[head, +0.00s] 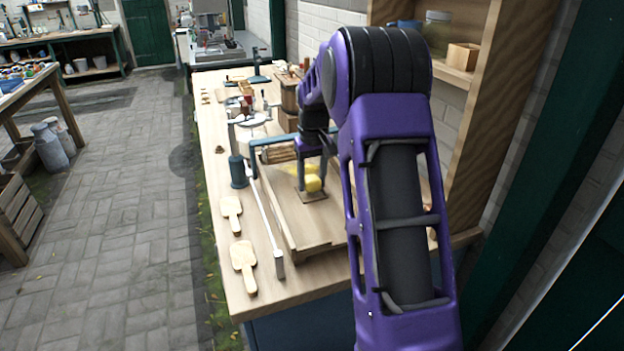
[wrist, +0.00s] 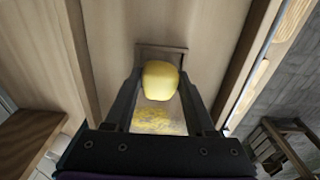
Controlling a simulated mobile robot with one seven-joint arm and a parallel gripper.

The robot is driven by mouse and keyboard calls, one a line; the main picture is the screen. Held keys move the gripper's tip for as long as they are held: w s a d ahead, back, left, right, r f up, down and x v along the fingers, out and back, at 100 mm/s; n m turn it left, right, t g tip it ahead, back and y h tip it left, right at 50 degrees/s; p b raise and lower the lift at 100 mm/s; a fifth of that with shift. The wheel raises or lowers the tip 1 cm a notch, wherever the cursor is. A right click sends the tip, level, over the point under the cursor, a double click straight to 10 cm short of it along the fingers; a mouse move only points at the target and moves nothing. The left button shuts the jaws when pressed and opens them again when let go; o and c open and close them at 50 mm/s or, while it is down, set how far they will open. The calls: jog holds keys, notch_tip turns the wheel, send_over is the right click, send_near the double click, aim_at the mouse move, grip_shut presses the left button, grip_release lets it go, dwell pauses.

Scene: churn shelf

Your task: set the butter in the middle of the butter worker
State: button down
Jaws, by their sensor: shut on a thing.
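The butter (head: 313,184) is a rounded yellow lump. My gripper (wrist: 160,85) is shut on it, with one dark finger on each side in the wrist view. The butter worker (head: 308,246) is a pale wooden trough with raised side rails and a ribbed roller (head: 280,154) toward its far end. The butter is over the trough, in front of the roller. A small square marking or plate (wrist: 161,50) lies under the butter, partly hidden by it. I cannot tell whether the butter touches the surface below.
Two wooden paddles (head: 243,264) lie on the bench left of the trough, near a dark green cylinder (head: 238,171). A long metal bar (head: 266,222) runs along the trough's left side. A wooden shelf (head: 459,77) stands at the right. Yellow bits (wrist: 155,121) show between my fingers.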

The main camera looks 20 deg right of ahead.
jog(key=shift+f, duration=0.6)
jog(key=shift+r, duration=0.1)
dwell(0.3)
jog(key=shift+c, duration=0.8)
grip_release()
jog(key=c, duration=0.4)
